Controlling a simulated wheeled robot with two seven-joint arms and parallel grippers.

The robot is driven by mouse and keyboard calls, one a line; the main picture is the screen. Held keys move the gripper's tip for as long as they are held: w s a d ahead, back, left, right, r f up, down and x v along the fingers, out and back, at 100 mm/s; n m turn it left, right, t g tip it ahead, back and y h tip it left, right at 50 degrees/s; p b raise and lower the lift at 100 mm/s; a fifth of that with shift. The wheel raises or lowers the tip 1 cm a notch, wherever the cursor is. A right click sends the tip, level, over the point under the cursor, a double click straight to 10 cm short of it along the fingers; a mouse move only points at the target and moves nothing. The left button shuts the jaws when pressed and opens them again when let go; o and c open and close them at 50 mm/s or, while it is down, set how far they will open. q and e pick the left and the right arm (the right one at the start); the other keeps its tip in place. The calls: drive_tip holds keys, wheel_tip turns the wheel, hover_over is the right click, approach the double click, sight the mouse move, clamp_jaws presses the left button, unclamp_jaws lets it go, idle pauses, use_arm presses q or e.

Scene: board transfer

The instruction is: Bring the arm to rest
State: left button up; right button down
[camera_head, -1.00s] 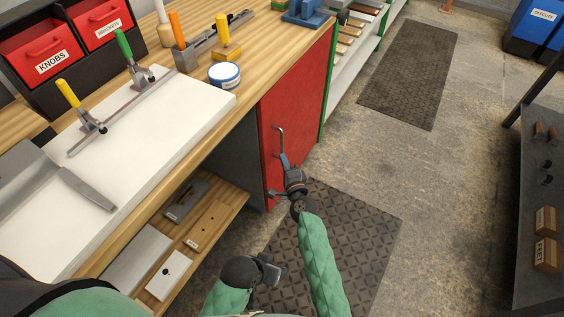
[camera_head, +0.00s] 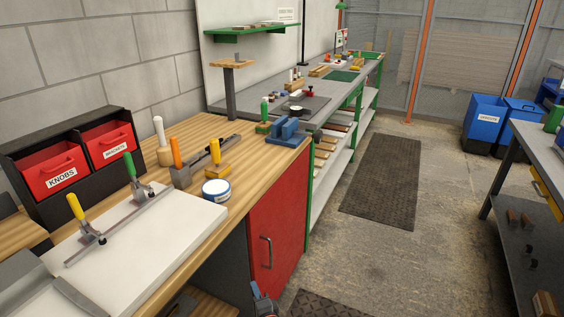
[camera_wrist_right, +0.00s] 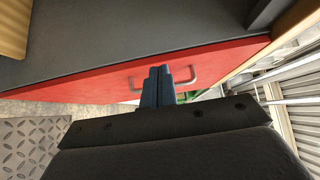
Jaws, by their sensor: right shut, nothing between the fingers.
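My right gripper (camera_head: 262,294) shows at the bottom edge of the head view, low in front of the red cabinet door (camera_head: 281,222). In the right wrist view its blue fingers (camera_wrist_right: 157,86) are shut together with nothing between them. The door's metal handle (camera_head: 266,252) is close by in the head view. In the wrist view the handle (camera_wrist_right: 183,78) shows behind the fingers; I cannot tell whether they touch it. The rest of the right arm is out of the head view.
The wooden bench (camera_head: 186,250) carries a white board (camera_head: 150,236) with toggle clamps, a round tin (camera_head: 216,190) and red bins (camera_head: 52,170). A dark mat (camera_head: 383,180) lies on open floor. A dark table (camera_head: 540,160) stands at the right.

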drive_tip(key=s+a+f+n+g+y, duration=0.1)
drive_tip(key=s+a+n+g+y, duration=0.25)
drive_tip(key=a+n+g, duration=0.35)
drive_tip(key=s+d+r+n+g+h+p, duration=0.25)
drive_tip(key=s+d+r+n+h, duration=0.2)
drive_tip(key=s+d, duration=0.85)
drive_tip(key=s+d+r+n+g+h+p, duration=0.1)
drive_tip(key=s+d+r+n+g+h, duration=0.3)
drive_tip(key=s+d, duration=0.9)
use_arm(q)
drive_tip(key=s+a+r+g+y+p, duration=0.1)
drive_tip(key=s+a+r+y+p, duration=0.1)
drive_tip(key=a+r, duration=0.5)
drive_tip(key=shift+s+r+g, duration=0.4)
drive_tip(key=shift+s+r, duration=0.1)
drive_tip(key=shift+r, duration=0.15)
use_arm(e)
drive_tip(key=s+d+f, duration=0.1)
drive_tip(key=s+d, duration=0.5)
drive_tip(key=s, duration=0.1)
drive_tip(key=shift+s+d+f+g+h, duration=0.15)
drive_tip(key=shift+s+f+g+h, duration=0.05)
drive_tip(key=shift+f+g+h, duration=0.2)
